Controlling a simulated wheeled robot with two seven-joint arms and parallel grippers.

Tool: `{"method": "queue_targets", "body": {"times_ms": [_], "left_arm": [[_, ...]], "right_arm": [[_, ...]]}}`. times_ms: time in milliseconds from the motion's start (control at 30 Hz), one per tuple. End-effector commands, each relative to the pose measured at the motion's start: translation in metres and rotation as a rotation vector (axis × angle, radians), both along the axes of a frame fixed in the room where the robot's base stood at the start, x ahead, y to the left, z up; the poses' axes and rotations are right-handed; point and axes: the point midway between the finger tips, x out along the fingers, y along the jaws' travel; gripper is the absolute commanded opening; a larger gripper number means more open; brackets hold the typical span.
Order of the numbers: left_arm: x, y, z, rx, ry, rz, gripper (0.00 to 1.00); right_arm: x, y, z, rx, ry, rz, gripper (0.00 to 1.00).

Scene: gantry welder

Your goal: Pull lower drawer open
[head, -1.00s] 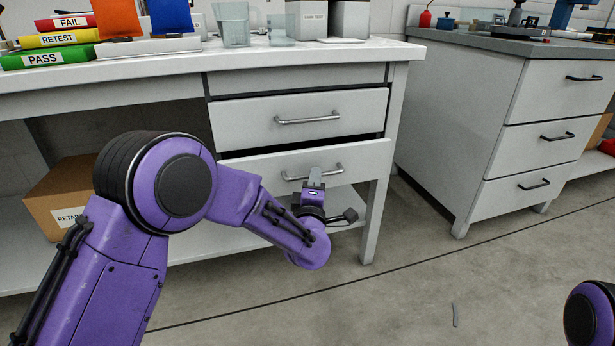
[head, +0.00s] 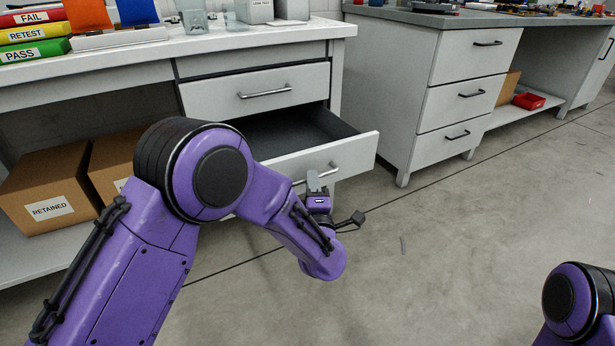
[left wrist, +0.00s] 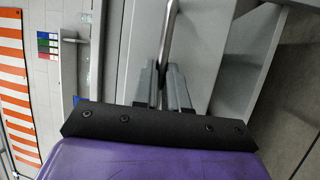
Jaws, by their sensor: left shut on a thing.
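The lower drawer (head: 350,158) of the white bench stands well open in the head view, and its dark inside shows. The drawer's bar handle (head: 316,172) is on its front. My left gripper (head: 315,184) is shut on this handle. In the left wrist view the two fingers (left wrist: 163,82) of my left gripper close around the handle bar (left wrist: 170,40). The upper drawer (head: 255,90) above is shut. My left forearm hides the left part of the lower drawer. My right gripper is out of view; only part of my right arm shows at the bottom right.
The white bench top (head: 200,45) holds colored binders (head: 30,34) and clear containers. Cardboard boxes (head: 45,195) stand on its low shelf. A second cabinet (head: 460,95) stands to the right. The floor (head: 430,250) before the drawer is open.

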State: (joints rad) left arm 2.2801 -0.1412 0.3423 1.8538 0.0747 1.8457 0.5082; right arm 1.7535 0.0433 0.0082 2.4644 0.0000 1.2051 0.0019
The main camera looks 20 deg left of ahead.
Motion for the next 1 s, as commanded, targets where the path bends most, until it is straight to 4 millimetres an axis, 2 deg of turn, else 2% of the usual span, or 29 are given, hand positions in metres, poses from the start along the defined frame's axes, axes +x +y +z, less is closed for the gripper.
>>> {"method": "queue_targets", "body": {"times_ms": [367, 400, 433, 467, 767, 867, 1000], "left_arm": [[-0.001, -0.001, 0.000, -0.001, -0.001, 0.004, 0.00], [-0.001, -0.001, 0.000, -0.001, -0.001, 0.004, 0.25], [-0.001, -0.001, 0.000, -0.001, -0.001, 0.004, 0.35], [-0.001, -0.001, 0.000, -0.001, -0.001, 0.003, 0.38], [-0.003, -0.002, 0.000, -0.001, -0.001, 0.001, 0.38], [-0.015, -0.008, -0.001, 0.001, 0.002, -0.002, 0.38], [-0.046, -0.021, -0.006, 0.003, 0.003, -0.004, 0.38]], "right_arm": [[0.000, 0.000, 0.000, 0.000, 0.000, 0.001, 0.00], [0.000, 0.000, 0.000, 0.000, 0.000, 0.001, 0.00], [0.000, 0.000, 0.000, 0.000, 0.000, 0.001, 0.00], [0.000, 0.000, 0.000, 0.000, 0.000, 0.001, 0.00], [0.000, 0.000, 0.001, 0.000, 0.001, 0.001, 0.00], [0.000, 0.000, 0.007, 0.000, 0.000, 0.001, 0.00], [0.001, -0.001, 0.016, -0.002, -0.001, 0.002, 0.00]]}}
